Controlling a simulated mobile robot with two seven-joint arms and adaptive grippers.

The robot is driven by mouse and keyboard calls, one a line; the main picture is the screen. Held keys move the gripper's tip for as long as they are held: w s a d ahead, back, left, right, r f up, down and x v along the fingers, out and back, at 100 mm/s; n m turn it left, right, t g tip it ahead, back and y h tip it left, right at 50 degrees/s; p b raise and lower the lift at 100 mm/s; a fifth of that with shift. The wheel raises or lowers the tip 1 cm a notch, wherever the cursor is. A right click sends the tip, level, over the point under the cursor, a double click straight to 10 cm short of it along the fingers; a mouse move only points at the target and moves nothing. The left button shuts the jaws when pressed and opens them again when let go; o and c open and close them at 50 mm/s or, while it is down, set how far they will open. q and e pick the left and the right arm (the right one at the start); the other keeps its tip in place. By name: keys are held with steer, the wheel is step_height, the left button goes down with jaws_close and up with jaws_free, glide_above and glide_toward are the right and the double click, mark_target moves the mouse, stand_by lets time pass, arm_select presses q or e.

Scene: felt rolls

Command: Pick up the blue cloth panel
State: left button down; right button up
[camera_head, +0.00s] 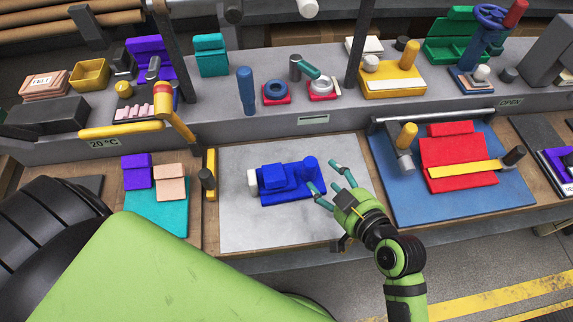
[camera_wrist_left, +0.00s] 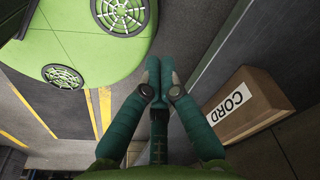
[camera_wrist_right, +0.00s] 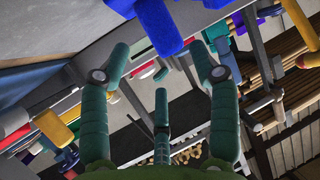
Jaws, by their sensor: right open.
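The blue cloth panel (camera_head: 285,198) lies on the pale grey board in the middle of the bench, with a folded blue piece on top and a blue upright cylinder at its right end. My right gripper (camera_head: 325,182) is open and empty at the panel's right end, its fingers spread and pointing at it. I cannot tell whether a fingertip touches it. In the right wrist view, a blue shape (camera_wrist_right: 157,25) shows just beyond the open fingers. My left gripper (camera_wrist_left: 160,75) has its fingers together with nothing visible between them, away from the bench top over the floor.
The grey board (camera_head: 245,225) has bare room in front of the panel. A blue mat (camera_head: 410,210) with a red panel (camera_head: 455,155) lies to the right. A CORD box (camera_wrist_left: 245,105) is near my left gripper.

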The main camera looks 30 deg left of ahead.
mark_target(316, 169)
steer(key=shift+w+a+f+p, duration=0.3)
steer(key=shift+w+a+p, duration=0.05)
steer(key=shift+w+a, duration=0.1)
steer(key=x, duration=0.3)
steer(key=shift+w+a+f+p, duration=0.1)
steer(key=shift+f+p, duration=0.05)
steer(key=shift+p, duration=0.25)
steer(key=shift+w+a+f, duration=0.15)
steer(key=shift+w+a, duration=0.05)
steer(key=shift+a, duration=0.1)
steer(key=shift+f, duration=0.1)
steer(key=c, duration=1.2)
arm_select(q)
steer(key=shift+s+d+r, duration=0.8)
steer(key=shift+s+r, duration=0.05)
steer(key=shift+s, duration=0.15)
